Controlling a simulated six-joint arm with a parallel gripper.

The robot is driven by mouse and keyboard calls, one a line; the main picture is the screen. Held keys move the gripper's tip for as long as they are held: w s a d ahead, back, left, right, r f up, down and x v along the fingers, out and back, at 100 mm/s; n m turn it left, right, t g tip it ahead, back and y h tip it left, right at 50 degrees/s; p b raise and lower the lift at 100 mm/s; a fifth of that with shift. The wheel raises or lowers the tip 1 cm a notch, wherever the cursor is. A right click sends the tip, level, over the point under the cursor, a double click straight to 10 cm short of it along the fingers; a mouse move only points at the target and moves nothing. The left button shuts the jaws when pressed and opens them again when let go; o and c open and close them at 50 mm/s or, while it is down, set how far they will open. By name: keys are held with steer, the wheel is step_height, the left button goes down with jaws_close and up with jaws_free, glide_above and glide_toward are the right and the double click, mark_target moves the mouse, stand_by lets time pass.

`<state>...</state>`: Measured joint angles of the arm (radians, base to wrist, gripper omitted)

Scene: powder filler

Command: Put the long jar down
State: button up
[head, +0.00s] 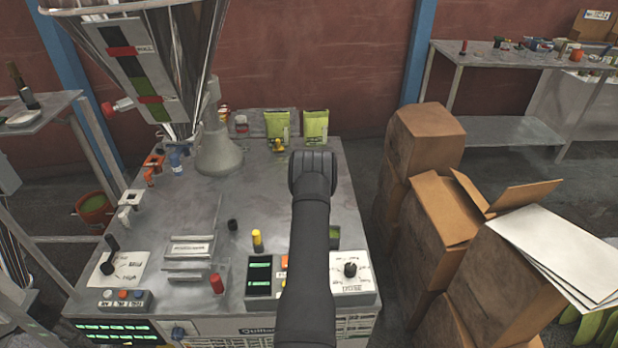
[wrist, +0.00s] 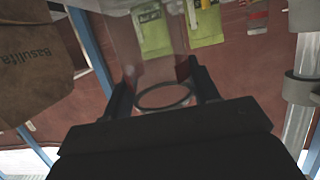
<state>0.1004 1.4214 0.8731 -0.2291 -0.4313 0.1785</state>
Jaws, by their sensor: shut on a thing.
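The long jar (wrist: 150,68), clear and see-through, shows in the wrist view between the two fingers of my gripper (wrist: 163,88). The gripper is shut on it. The jar's round rim faces the camera, and its body runs away toward the top of the picture. In the head view my dark arm reaches over the right part of the metal worktable (head: 205,215) and hides the gripper and the jar. I cannot tell whether the jar touches the table.
Two green pouches (head: 277,124) (head: 315,127) stand at the table's back. Cardboard boxes (head: 425,140) stand right of the table.

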steer(key=shift+w+a+f, duration=0.1)
steer(key=shift+a+f, duration=0.05)
steer(key=shift+f, duration=0.65)
steer(key=shift+w+a+f, duration=0.15)
steer(key=shift+f, duration=0.6)
steer(key=shift+w+a+f, duration=0.1)
steer(key=shift+a+f, duration=0.05)
steer(key=shift+f, duration=0.65)
steer(key=shift+f, duration=0.1)
steer(key=o, duration=1.1)
steer(key=shift+s+r, duration=0.2)
steer(key=v, duration=1.1)
steer(key=shift+o, duration=0.3)
steer(key=shift+s+r, duration=0.1)
steer(key=shift+s, duration=0.2)
